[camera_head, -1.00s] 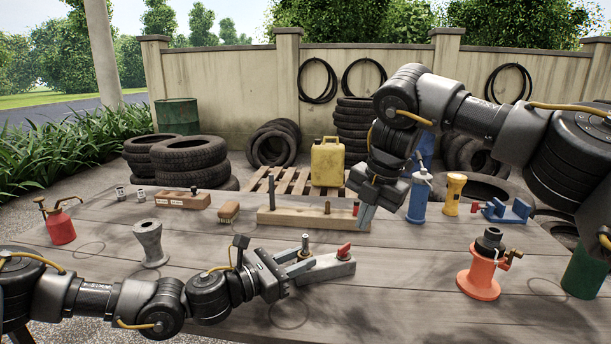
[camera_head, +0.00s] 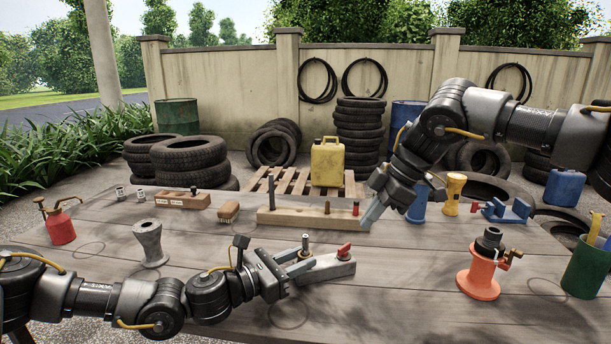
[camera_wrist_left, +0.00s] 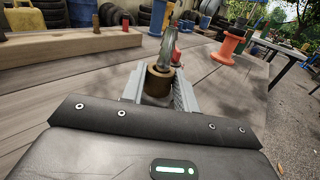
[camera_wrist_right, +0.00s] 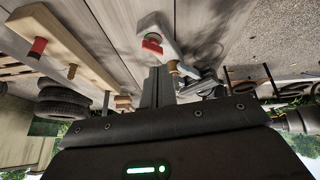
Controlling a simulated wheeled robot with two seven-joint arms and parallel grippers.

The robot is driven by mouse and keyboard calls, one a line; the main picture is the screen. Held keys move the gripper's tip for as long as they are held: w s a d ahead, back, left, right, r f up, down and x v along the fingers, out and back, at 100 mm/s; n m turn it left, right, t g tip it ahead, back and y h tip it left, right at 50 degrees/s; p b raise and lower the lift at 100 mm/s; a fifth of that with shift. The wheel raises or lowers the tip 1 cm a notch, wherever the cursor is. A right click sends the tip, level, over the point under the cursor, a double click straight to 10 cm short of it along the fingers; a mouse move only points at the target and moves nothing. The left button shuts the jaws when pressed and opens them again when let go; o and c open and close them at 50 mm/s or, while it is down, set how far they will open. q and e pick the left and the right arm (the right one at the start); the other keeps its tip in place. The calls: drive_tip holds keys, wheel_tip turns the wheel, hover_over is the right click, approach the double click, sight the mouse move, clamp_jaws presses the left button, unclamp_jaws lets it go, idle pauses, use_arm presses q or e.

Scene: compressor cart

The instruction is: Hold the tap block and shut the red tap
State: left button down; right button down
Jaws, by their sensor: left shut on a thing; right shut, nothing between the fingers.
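The grey tap block (camera_head: 330,268) lies on the table in front of me, with a red tap (camera_head: 344,250) on its right end. My left gripper (camera_head: 302,264) is shut on the block's left end, around a brass post (camera_wrist_left: 158,82) in the left wrist view. The red tap (camera_wrist_left: 174,54) is partly hidden behind the post there. My right gripper (camera_head: 371,214) is shut and empty, above and behind the block, its fingers slanting down to the left. The right wrist view shows the block (camera_wrist_right: 168,36) and red tap (camera_wrist_right: 152,46) beyond its fingertips, apart from them.
A long wooden rail with pegs (camera_head: 295,217) lies behind the block. An orange spool-shaped stand (camera_head: 480,275) and green cup (camera_head: 586,268) are at the right. A grey stand (camera_head: 149,245) and red oil can (camera_head: 60,225) are at the left.

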sight(344, 250)
drive_tip(key=shift+m, duration=0.7)
drive_tip(key=shift+a+f, duration=0.1)
drive_tip(key=shift+f, duration=3.4)
drive_tip(key=shift+w+a, duration=0.3)
drive_tip(key=shift+a, duration=0.2)
drive_tip(key=shift+w+d, duration=0.15)
drive_tip(key=shift+w, duration=0.3)
drive_tip(key=shift+w, duration=0.35)
